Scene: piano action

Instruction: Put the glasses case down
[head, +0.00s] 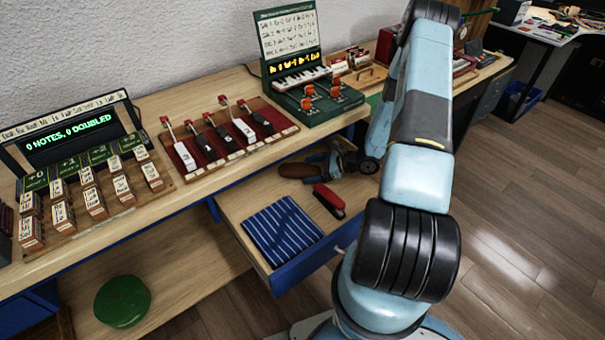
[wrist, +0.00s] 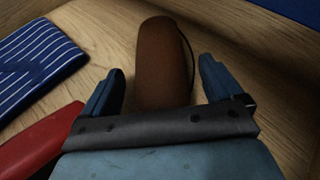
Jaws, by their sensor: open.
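The brown rounded glasses case (head: 297,171) lies in the open drawer (head: 238,203), near its back. In the wrist view the case (wrist: 163,50) rests on the wooden drawer floor, between and beyond my fingertips. My gripper (wrist: 161,70) is open, with one finger on each side of the case and a visible gap on both sides. In the head view my gripper (head: 328,160) is low in the drawer at the right end of the case. The near end of the case is hidden behind my gripper in the wrist view.
A blue striped cloth (head: 282,231) and a red object (head: 329,200) lie in the drawer close by. The desk top with key models (head: 230,135) and a green box (head: 310,100) overhangs the drawer's back. A green round object (head: 122,301) sits on the lower shelf.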

